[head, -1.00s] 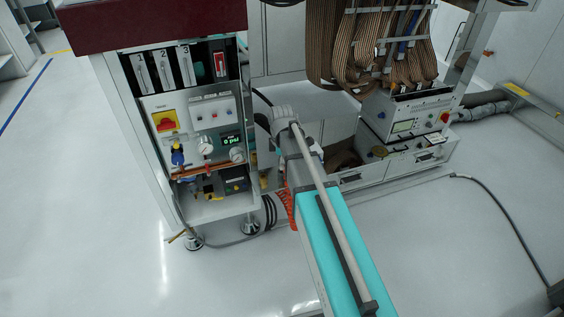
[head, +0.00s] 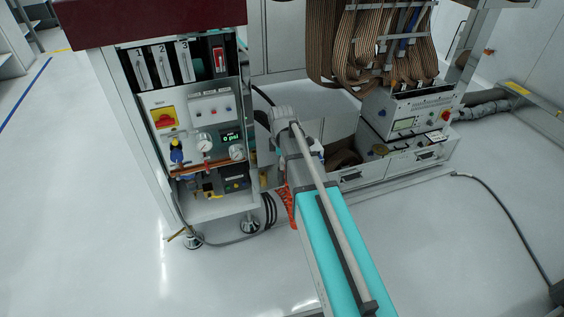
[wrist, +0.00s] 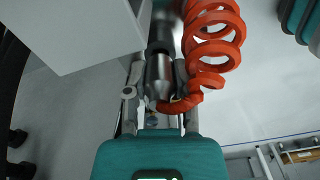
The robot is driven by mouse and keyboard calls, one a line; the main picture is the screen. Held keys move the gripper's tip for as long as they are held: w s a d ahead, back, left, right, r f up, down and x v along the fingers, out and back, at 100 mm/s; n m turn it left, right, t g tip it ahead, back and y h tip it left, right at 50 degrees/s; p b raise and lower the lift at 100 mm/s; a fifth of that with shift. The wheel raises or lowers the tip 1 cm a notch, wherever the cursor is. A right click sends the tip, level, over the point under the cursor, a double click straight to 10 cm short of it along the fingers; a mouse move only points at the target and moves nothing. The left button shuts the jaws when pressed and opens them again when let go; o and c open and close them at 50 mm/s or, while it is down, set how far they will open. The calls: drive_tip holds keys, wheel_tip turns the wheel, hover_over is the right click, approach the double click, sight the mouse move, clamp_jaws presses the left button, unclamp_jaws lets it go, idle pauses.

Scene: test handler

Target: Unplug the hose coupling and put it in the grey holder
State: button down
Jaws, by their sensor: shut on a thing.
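My gripper (wrist: 157,85) is shut on the hose coupling (wrist: 158,72), a dark metal cylinder between its two fingers in the wrist view. An orange coiled hose (wrist: 212,45) runs from the coupling and loops up beside it on the right. The coupling's far end lies in shadow, and I cannot tell whether it is still seated in a port. In the head view my arm hides the gripper and coupling; part of the orange hose (head: 290,207) shows at the arm's left side. I cannot make out the grey holder in either view.
The cabinet (head: 150,160) with gauges, a red-and-yellow switch and a 0 psi display stands left of my arm. A white panel (wrist: 75,30) is close to my gripper. Instrument boxes (head: 410,125) stand at right. A black cable (head: 500,210) crosses otherwise open floor.

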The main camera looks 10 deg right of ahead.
drive_tip(key=shift+f+b, duration=0.65)
drive_tip(key=shift+f, duration=0.05)
drive_tip(key=shift+c, duration=1.9)
unclamp_jaws()
drive_tip(key=shift+r, duration=0.1)
